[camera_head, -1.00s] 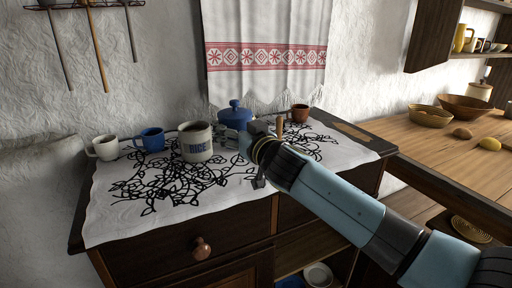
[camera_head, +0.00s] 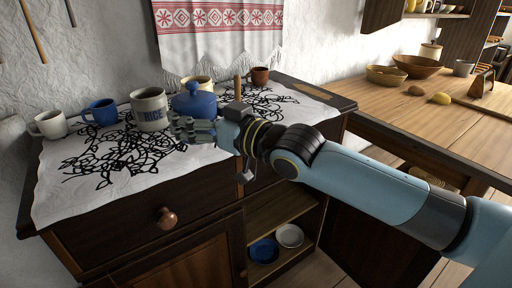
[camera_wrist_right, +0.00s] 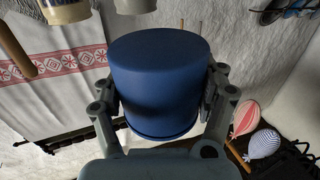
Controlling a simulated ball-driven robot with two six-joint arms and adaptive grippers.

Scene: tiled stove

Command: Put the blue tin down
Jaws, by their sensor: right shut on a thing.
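My right gripper (camera_head: 192,128) comes in from the right and is shut on the tin's body. In the right wrist view the tin (camera_wrist_right: 160,80) fills the space between both fingers, and its plain surface faces the camera. I cannot tell whether its base touches the cloth. My left gripper is not in view.
The cloth (camera_head: 100,205) covers the cabinet top. A white mug (camera_head: 49,124) and a blue mug (camera_head: 101,112) stand left of the RICE pot. A cream mug (camera_head: 198,81) is behind the tin, and a brown mug (camera_head: 260,76) is farther back. The cloth's front left is clear.

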